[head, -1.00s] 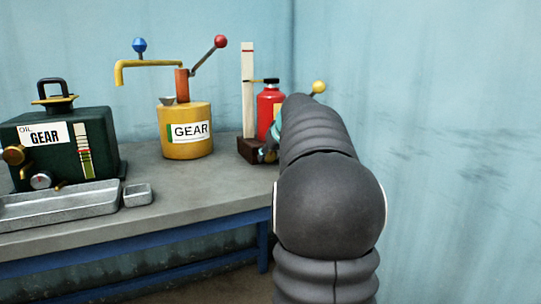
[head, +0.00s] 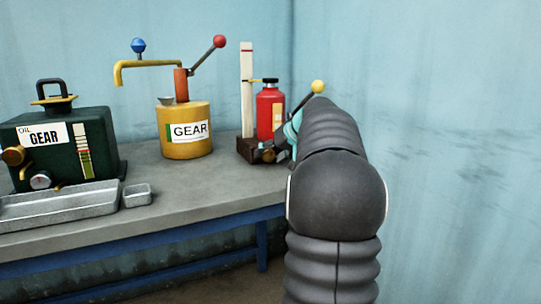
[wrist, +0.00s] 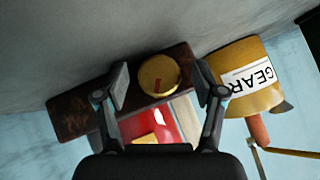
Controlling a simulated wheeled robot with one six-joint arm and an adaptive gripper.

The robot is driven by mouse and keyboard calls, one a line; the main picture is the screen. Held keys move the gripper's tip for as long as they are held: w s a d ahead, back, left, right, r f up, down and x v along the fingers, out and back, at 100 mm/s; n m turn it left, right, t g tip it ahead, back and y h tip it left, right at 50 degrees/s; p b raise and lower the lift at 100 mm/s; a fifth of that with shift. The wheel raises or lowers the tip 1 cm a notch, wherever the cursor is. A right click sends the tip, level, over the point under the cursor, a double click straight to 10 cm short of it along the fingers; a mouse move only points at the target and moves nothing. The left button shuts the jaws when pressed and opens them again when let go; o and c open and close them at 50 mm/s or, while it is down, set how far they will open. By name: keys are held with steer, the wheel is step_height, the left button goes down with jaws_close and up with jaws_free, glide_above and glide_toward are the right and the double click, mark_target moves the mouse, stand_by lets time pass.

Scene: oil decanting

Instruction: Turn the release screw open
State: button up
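The release screw, a round brass knob with a red mark (wrist: 158,76), is on the dark brown base block (wrist: 75,115) in the wrist view. In the head view the small brass knob (head: 268,156) shows at the front of that block, close to my arm's end. My gripper (wrist: 162,82) is open, with one finger on each side of the knob in the wrist view. I cannot tell whether the fingers touch it. A red bottle (head: 270,110) stands on the block beside a pale upright post (head: 247,90).
A yellow GEAR can (head: 184,145) with a pump stands left of the block. A green GEAR oil box (head: 95,135), a metal tray (head: 60,208) and a small dish (head: 137,195) are farther left. A yellow-ball lever (head: 318,87) rises behind my arm. Blue walls close the corner.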

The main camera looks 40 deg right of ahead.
steer(key=v, duration=1.2)
